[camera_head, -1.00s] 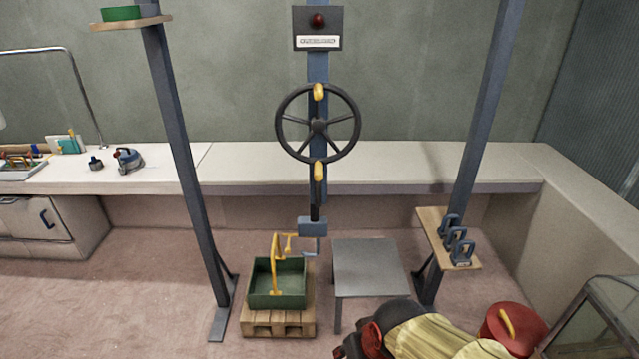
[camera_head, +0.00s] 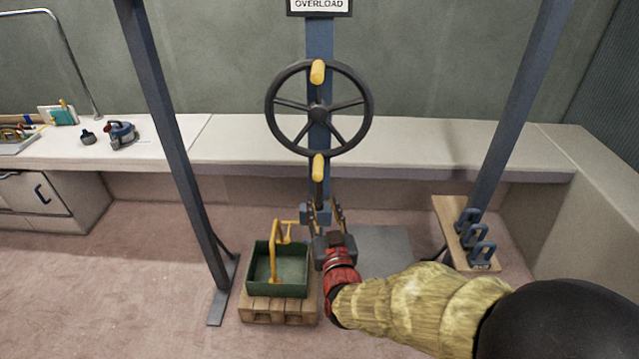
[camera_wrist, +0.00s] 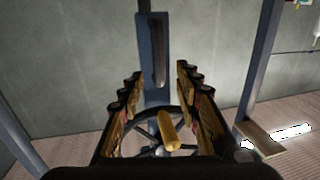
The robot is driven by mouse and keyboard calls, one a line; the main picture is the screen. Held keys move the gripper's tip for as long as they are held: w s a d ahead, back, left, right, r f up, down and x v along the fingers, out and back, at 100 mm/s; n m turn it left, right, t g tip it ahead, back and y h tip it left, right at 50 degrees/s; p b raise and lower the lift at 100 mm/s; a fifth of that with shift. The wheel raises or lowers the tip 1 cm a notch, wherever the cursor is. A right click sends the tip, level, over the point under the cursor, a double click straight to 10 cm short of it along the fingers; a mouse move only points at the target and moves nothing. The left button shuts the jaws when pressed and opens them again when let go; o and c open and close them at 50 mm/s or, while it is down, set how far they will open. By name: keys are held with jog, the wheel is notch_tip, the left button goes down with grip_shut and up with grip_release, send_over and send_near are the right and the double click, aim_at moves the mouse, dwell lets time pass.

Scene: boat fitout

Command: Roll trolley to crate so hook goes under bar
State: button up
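The green crate (camera_head: 276,290) sits on a wooden pallet at the floor. A blue block (camera_head: 317,215), apparently the trolley, hangs below the handwheel, right of the bar. My gripper (camera_head: 322,206) is in front of this block, fingers apart on either side of it in the picture; contact cannot be told. The hook is hidden behind my gripper. In the wrist view my gripper (camera_wrist: 160,76) is open with nothing clearly held between its fingers.
A black handwheel (camera_head: 318,112) with yellow handles is on the blue centre post. Blue shackle-like pieces (camera_head: 468,222) sit on a wooden shelf at right. Blue uprights (camera_head: 165,130) flank the area; floor is clear at left.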

aim_at(319, 190)
jog(key=w, duration=0.2)
jog(key=w+b, duration=0.1)
jog(key=w, duration=0.2)
jog(key=w+a+b, duration=0.1)
jog(key=w, duration=0.1)
jog(key=shift+w+r, duration=0.1)
jog(key=shift+w, duration=0.3)
jog(key=shift+a, duration=0.1)
jog(key=c, duration=0.3)
grip_shut()
